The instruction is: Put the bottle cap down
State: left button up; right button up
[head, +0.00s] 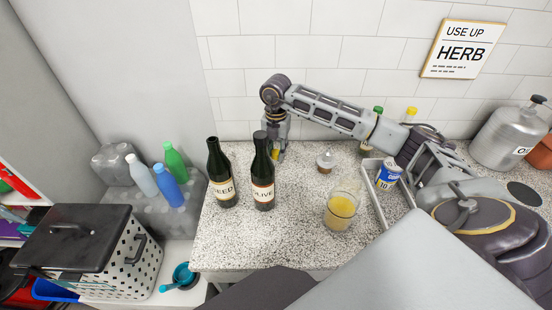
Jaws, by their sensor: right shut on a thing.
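My right gripper (277,152) reaches in from the right and points down at the back of the counter, just behind and right of the dark bottle labelled OLIVE (263,185). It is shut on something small. The held thing is mostly hidden by the fingers and the bottle, so I cannot make out the bottle cap clearly. A second dark bottle labelled SEED (221,175) stands upright to the left. My left gripper is not in view.
A glass with yellow contents (342,208) and a small silver-topped item (325,163) stand on the speckled counter (285,240). A tray (373,196) with a blue tin (388,175) is at right. Coloured bottles (169,187) stand left. The counter's front middle is clear.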

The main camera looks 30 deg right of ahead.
aim_at(276, 159)
jog(key=shift+f, duration=1.85)
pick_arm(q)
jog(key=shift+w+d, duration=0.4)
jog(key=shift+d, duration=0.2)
pick_arm(e)
jog(key=shift+f, duration=0.2)
